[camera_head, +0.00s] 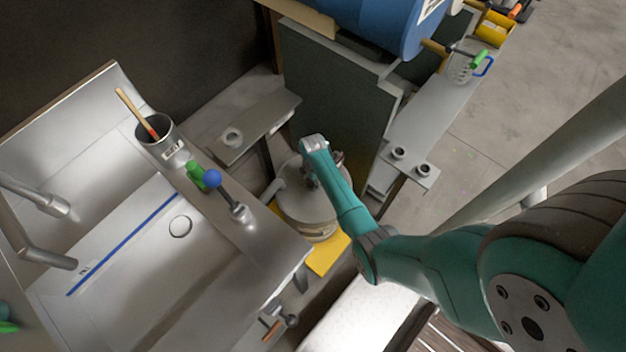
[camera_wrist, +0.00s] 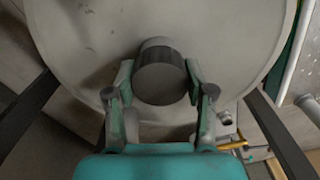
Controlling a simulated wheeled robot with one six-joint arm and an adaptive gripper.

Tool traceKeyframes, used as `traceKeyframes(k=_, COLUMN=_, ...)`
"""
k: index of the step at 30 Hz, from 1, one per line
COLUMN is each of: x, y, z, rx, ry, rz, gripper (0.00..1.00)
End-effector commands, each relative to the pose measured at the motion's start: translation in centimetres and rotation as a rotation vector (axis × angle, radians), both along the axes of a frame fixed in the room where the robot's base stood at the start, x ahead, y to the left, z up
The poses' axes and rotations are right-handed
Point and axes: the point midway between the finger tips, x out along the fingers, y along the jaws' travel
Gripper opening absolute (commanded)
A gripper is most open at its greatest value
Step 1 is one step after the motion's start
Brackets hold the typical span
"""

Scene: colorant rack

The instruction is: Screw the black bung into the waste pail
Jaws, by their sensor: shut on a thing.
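The waste pail (camera_head: 308,212) is a round grey drum with a pale lid, standing low on a yellow base between the sink bench and the dark panel. Its lid (camera_wrist: 90,45) fills much of the wrist view. The black bung (camera_wrist: 160,82) is a dark round cap with a ribbed side. My gripper (camera_wrist: 159,74) is shut on the bung, one finger on each side, over the lid. I cannot tell whether the bung is seated in an opening, because the bung hides what lies beneath it. In the head view my gripper (camera_head: 311,180) is over the pail, and my arm partly covers it.
The sink bench (camera_head: 245,255) is close on the left, with a grey cup (camera_head: 160,140) holding a brush, and green and blue knobs. The dark panel (camera_head: 335,105) and a blue drum (camera_head: 385,22) stand behind. A narrow shelf (camera_head: 430,115) runs along the right.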

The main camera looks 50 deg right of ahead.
Motion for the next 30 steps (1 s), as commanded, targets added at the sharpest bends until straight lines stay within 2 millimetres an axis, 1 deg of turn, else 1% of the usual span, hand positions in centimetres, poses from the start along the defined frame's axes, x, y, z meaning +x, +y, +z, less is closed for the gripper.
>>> traceKeyframes(k=3, x=0.01, y=-0.01, z=-0.01, rx=0.0, ry=0.0, rz=-0.131, gripper=0.17)
traceKeyframes(k=6, x=0.01, y=0.0, z=-0.02, rx=0.0, ry=0.0, rz=-0.212, gripper=0.17)
traceKeyframes(k=9, x=0.01, y=-0.01, z=-0.02, rx=0.0, ry=0.0, rz=-0.249, gripper=0.17)
traceKeyframes(k=15, x=0.02, y=-0.02, z=-0.02, rx=0.0, ry=0.0, rz=-0.254, gripper=0.17)
traceKeyframes(k=16, x=0.02, y=-0.02, z=-0.02, rx=0.0, ry=0.0, rz=-0.253, gripper=0.56)
traceKeyframes(k=17, x=0.01, y=-0.01, z=-0.02, rx=0.0, ry=0.0, rz=-0.253, gripper=0.63)
traceKeyframes(k=18, x=0.02, y=-0.02, z=-0.02, rx=0.0, ry=0.0, rz=-0.253, gripper=0.73)
traceKeyframes(k=27, x=0.01, y=-0.01, z=-0.02, rx=0.0, ry=0.0, rz=-0.248, gripper=0.74)
traceKeyframes(k=30, x=0.01, y=-0.01, z=-0.02, rx=0.0, ry=0.0, rz=-0.198, gripper=0.74)
